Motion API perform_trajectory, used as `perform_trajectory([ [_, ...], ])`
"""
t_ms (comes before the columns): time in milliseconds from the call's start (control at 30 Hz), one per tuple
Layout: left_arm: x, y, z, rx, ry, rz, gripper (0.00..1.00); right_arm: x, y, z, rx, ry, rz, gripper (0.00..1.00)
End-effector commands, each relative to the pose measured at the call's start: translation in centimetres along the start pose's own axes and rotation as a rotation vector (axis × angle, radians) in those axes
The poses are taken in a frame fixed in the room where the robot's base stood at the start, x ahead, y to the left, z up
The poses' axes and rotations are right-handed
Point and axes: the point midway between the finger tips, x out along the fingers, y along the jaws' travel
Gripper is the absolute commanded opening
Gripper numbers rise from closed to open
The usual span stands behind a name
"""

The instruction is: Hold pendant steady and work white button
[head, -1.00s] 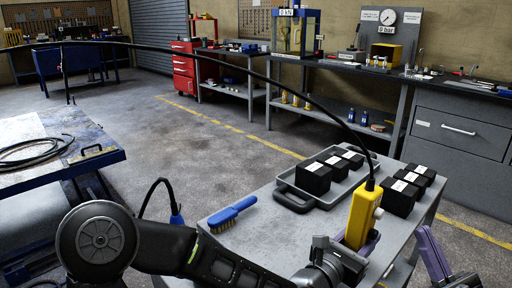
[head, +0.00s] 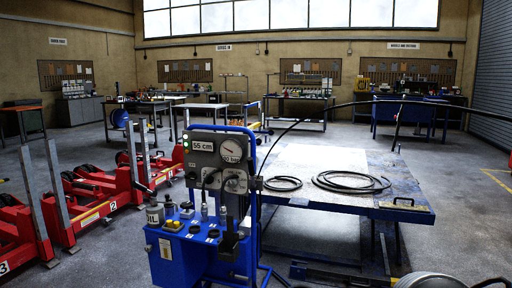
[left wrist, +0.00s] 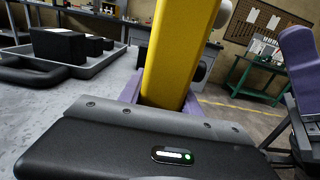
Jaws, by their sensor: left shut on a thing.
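The yellow pendant (left wrist: 178,60) stands nearly upright in the left wrist view. My left gripper (left wrist: 162,100) is shut on its lower part, with a purple finger on either side. A pale round knob (left wrist: 200,71) shows at the pendant's right side; I cannot tell for sure that it is the white button. A purple finger of my right gripper (left wrist: 302,62) shows at the right edge of that view, apart from the pendant; its opening cannot be judged. Neither the pendant nor my grippers show in the head view.
In the head view, a blue control cart (head: 200,255) has a panel reading 55 cm and green lamps. Red numbered jacks (head: 95,205) stand left of it. A table with hoses (head: 300,160) stands right. A grey tray (left wrist: 85,66) with black boxes lies beside the pendant.

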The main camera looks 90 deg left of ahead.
Motion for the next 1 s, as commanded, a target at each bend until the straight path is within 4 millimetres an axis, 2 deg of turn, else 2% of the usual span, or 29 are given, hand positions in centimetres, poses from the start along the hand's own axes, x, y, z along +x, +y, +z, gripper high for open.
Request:
perform_trajectory([
  [300,0.01,0.02,0.02,0.000,0.000,0.001,0.00,0.00,0.00,0.00,0.000,0.000,0.000,0.00],
  [333,0.01,0.02,0.02,0.000,0.000,0.001,0.41,0.00,0.00,0.00,0.000,0.000,0.000,0.00],
  [633,0.00,0.01,0.01,0.000,0.000,0.000,0.65,0.00,0.00,0.00,0.000,0.000,0.000,0.00],
  [1000,0.00,0.00,0.00,0.000,0.000,0.000,0.65,0.00,-0.01,0.00,0.000,0.000,0.000,0.00],
])
